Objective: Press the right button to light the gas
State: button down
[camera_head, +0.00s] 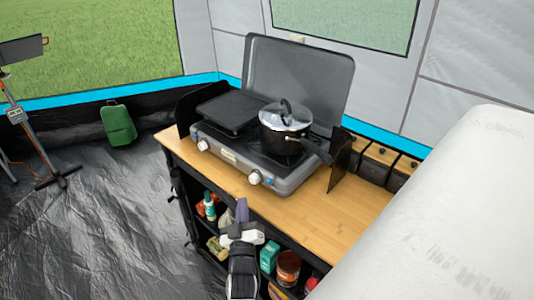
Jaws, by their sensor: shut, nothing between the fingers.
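A grey two-burner gas stove (305,179) stands on the wooden counter with its lid raised. Its front has a left knob (203,145) and a right knob (254,178). A small blue button (268,181) sits just right of the right knob. My gripper (241,204) is shut and empty, with its purple-grey fingers pointing up toward the stove front. It is in front of the counter edge, below and left of the right knob, and looks apart from it. No flame shows; the right burner is hidden under the pot.
A black pot (284,146) with a glass lid stands on the right burner, its handle pointing right. A black griddle (231,112) covers the left side. Bare counter (220,177) lies before the stove. Shelves below hold cans and boxes. A large white shape (455,210) fills the lower right.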

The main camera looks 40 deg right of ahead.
aim_at(269, 181)
jog(key=d+b, duration=0.1)
jog(key=b, duration=0.1)
jog(key=d+b, duration=0.1)
jog(key=b, duration=0.2)
jog(key=shift+w+d+f, duration=0.15)
jog(key=shift+d+f, duration=0.15)
jog(key=shift+f, duration=0.05)
jog(key=d+b, duration=0.2)
jog(key=b, duration=0.1)
jog(key=d+b, duration=0.2)
jog(key=b, duration=0.1)
jog(key=shift+w+r, duration=0.15)
jog(key=shift+d+r+b, duration=0.2)
jog(key=shift+d+b, duration=0.25)
jog(key=shift+b, duration=0.3)
jog(key=shift+d+f+b, duration=0.1)
jog(key=shift+d+b, duration=0.15)
jog(key=shift+b, duration=0.25)
dwell(0.5)
jog(key=shift+d+b, duration=0.75)
jog(key=shift+b, duration=0.05)
dwell(1.1)
